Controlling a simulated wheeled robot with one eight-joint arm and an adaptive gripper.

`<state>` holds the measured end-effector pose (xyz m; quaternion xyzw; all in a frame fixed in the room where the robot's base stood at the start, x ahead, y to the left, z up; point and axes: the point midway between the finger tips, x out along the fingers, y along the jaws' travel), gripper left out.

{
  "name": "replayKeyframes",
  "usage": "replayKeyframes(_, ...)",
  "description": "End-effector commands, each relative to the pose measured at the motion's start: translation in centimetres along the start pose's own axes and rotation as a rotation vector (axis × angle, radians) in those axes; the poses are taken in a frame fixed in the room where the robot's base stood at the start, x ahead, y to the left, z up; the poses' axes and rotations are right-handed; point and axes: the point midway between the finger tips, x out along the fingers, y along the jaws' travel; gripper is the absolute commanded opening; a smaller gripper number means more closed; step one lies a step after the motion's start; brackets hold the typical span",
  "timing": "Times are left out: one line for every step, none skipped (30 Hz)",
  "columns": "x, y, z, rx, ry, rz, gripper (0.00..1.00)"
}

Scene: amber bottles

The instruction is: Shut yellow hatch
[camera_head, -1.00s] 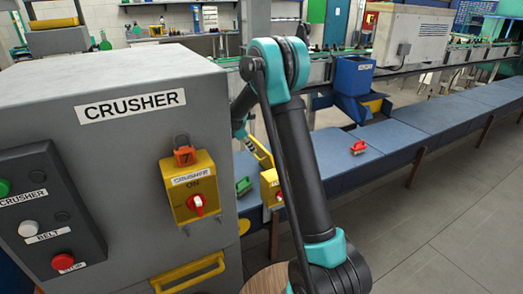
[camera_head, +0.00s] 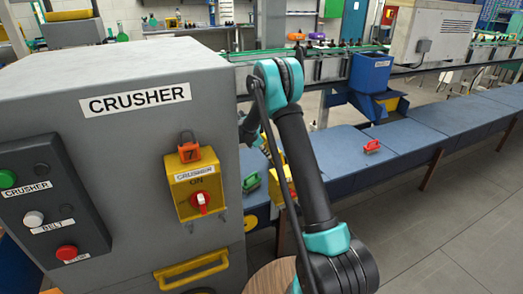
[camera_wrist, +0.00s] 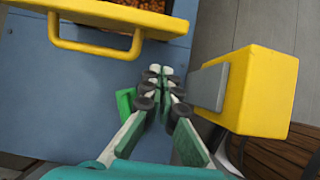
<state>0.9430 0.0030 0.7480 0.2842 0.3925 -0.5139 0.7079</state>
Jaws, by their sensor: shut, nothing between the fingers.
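A yellow panel with a bar handle, which looks like the yellow hatch (camera_wrist: 98,46), shows at the top left of the wrist view. An opening with brown-amber bits shows at its upper edge; how far the hatch stands open I cannot tell. My gripper (camera_wrist: 162,72) is shut and empty, its fingertips just below and right of the handle, apart from it in the picture. In the head view my arm hides the gripper and most of the yellow parts behind it.
A yellow box (camera_wrist: 268,92) with a grey plate stands close right of my fingers. A green block (camera_wrist: 126,101) is close left. The grey crusher (camera_head: 130,145) fills the left of the head view. A blue belt (camera_head: 405,138) carries a red piece (camera_head: 372,147).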

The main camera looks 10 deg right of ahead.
Motion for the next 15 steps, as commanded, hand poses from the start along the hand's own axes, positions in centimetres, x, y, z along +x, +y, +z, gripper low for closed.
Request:
replayKeyframes(0.1,-0.1,1.1,0.002,-0.001,-0.002,0.00)
replayKeyframes(0.2,-0.1,1.4,0.003,0.000,-0.003,0.00)
replayKeyframes(0.3,-0.1,1.9,0.003,0.000,-0.003,0.00)
replayKeyframes(0.4,-0.1,2.2,0.003,0.000,-0.002,0.00)
replayKeyframes(0.4,-0.1,2.4,0.003,0.000,-0.002,0.00)
replayKeyframes(0.5,-0.1,2.7,0.002,0.000,-0.001,0.00)
replayKeyframes(0.5,-0.1,2.9,0.001,0.000,-0.001,0.00)
replayKeyframes(0.6,-0.1,3.0,0.001,0.000,-0.001,0.00)
replayKeyframes(0.6,-0.1,3.2,0.001,0.000,-0.001,0.00)
replayKeyframes(0.6,-0.1,3.3,0.001,0.000,-0.001,0.00)
replayKeyframes(0.6,-0.1,3.3,0.001,0.000,-0.001,0.00)
replayKeyframes(0.6,-0.1,3.4,0.001,0.000,-0.001,0.00)
replayKeyframes(0.6,-0.1,3.4,0.001,0.000,-0.001,0.00)
replayKeyframes(0.6,-0.1,3.4,0.001,0.000,-0.001,0.00)
replayKeyframes(0.6,-0.1,3.4,0.001,0.000,-0.001,0.00)
